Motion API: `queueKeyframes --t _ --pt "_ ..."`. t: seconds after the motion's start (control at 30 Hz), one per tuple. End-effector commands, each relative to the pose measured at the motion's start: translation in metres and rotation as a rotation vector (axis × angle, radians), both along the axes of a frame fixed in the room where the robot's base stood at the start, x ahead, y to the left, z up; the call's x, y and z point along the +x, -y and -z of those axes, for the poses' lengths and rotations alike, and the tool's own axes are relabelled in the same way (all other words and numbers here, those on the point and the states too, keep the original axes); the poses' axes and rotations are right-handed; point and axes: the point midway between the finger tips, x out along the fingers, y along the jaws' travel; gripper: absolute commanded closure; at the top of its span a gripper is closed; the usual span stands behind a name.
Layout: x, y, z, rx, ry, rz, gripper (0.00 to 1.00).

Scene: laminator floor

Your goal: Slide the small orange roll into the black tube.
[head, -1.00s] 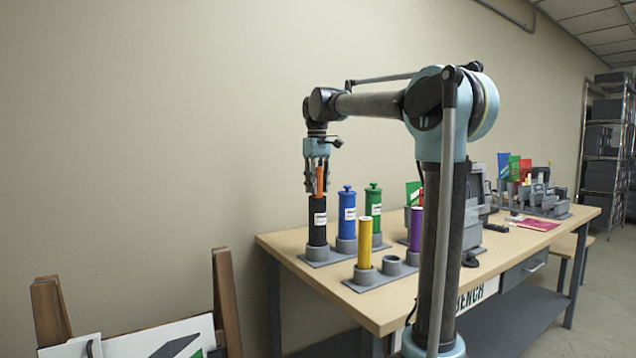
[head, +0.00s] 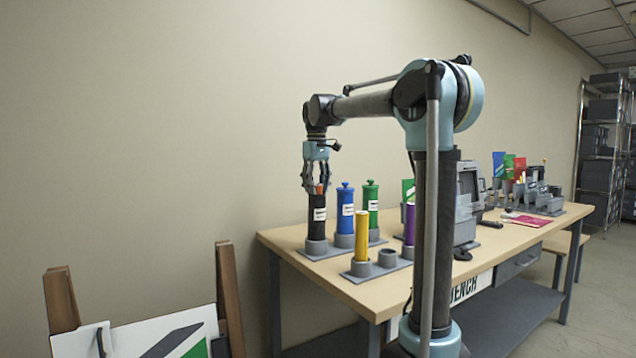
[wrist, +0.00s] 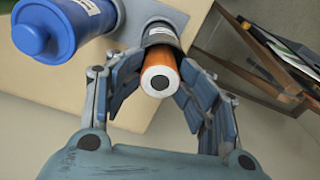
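The small orange roll (wrist: 160,74) stands upright in the mouth of the black tube (head: 317,222), with only a short orange top (head: 319,189) showing above the rim in the head view. The black tube has a white label and stands in a grey holder. My gripper (head: 316,188) is just above the tube, pointing down. In the wrist view its fingers (wrist: 160,84) are spread on both sides of the roll's end and look apart from it. The roll's lower part is hidden inside the tube.
A blue capped tube (head: 345,212) stands close beside the black one, with a green capped tube (head: 370,205) behind. A yellow roll (head: 361,236) and an empty grey holder (head: 388,258) are in front. A purple roll (head: 409,223) stands further right on the bench (head: 340,290).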

Motion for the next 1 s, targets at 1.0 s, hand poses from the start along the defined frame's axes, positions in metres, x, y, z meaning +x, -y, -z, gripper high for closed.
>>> queueKeyframes --t 1.0 --pt "-0.025 0.002 -0.060 0.001 0.023 0.003 0.45"
